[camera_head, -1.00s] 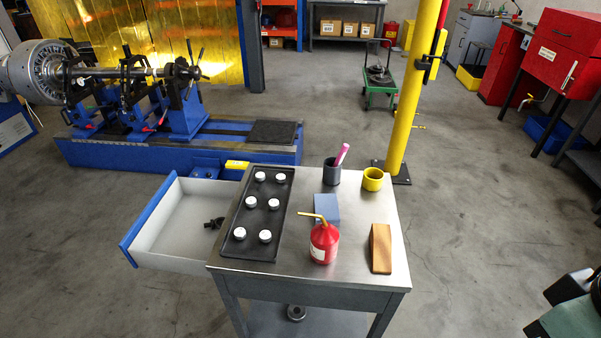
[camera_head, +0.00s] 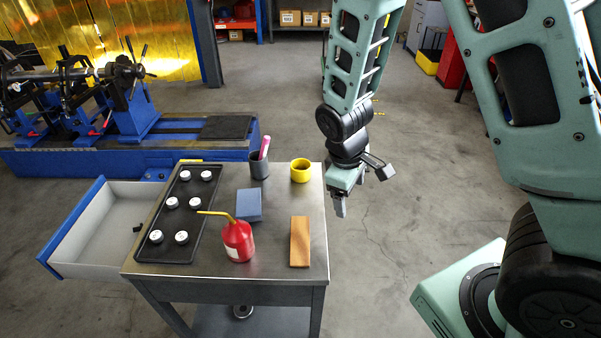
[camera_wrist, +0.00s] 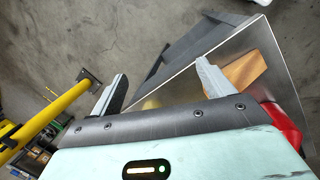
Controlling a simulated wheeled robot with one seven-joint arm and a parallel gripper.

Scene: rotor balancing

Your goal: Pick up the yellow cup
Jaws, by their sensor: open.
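The yellow cup (camera_head: 300,171) stands upright near the back right corner of the steel cart top (camera_head: 277,212). My gripper (camera_head: 341,204) hangs just right of the cart's right edge, to the right of the cup and apart from it. In the wrist view my gripper (camera_wrist: 162,70) has its two fingers spread, with nothing held between them. A small yellowish patch shows low between the fingers there, but I cannot tell whether it is the cup.
A dark pen cup (camera_head: 259,167) with a pink pen stands left of the yellow cup. A blue block (camera_head: 248,205), a red oil can (camera_head: 237,242), a wooden block (camera_head: 300,242) and a black tray (camera_head: 207,220) with white-topped pieces share the cart. An open drawer (camera_head: 95,232) juts left.

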